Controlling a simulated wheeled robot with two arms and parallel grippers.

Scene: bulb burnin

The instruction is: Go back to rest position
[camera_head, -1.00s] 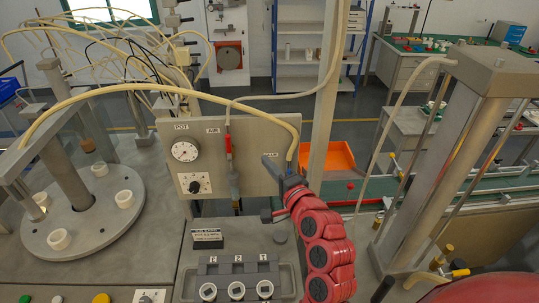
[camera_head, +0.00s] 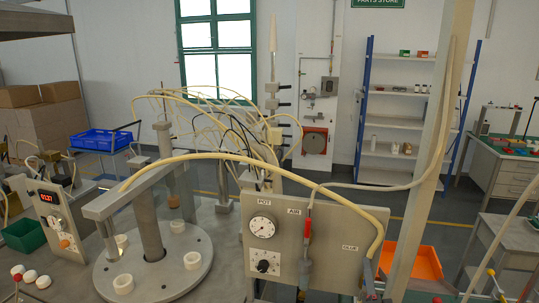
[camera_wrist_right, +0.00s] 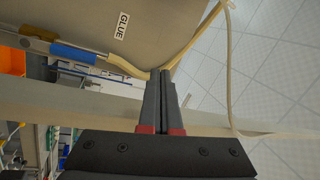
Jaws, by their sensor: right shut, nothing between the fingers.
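My right gripper (camera_head: 369,275) shows only as a small dark part at the lower edge of the head view, beside the right end of the grey control panel (camera_head: 333,232). In the right wrist view its two dark fingers (camera_wrist_right: 162,76) are closed together with nothing between them. In that view the fingers point toward the panel with the GLUE label (camera_wrist_right: 122,25) and a yellow hose; whether they touch the hose I cannot tell. My left gripper is not in the head view.
The panel carries a gauge (camera_head: 263,226), a knob and a red-handled air line (camera_head: 307,229). A round turntable (camera_head: 187,274) with white cups stands to the left. A yellow hose (camera_head: 253,164) arches above. An orange bin (camera_head: 422,262) is to the right, and shelves (camera_head: 400,130) stand behind.

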